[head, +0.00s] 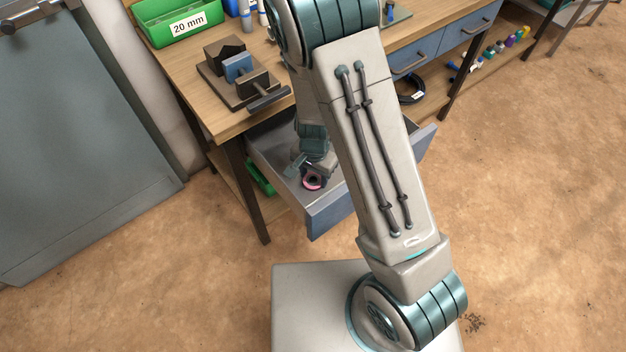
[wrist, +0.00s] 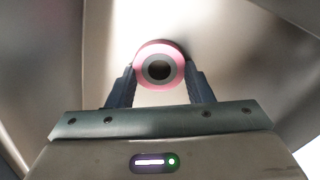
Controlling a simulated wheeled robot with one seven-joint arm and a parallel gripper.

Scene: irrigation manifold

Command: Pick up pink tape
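The pink tape (wrist: 159,65) is a small roll with a pink outer ring, a grey inner ring and a dark hole. In the head view the tape (head: 312,181) is low inside the open drawer (head: 330,214). My gripper (wrist: 160,72) has its two dark fingers on the left and right sides of the roll, and both appear to touch its rim. In the head view my gripper (head: 310,172) is down in the drawer, partly hidden by my arm. I cannot tell whether the roll is clear of the drawer floor.
The drawer's walls surround my gripper, under the wooden workbench (head: 225,122). On the bench are a green bin (head: 178,20) marked 20 mm and a dark block fixture (head: 240,75). A grey cabinet (head: 75,130) stands at left. The floor at right is open.

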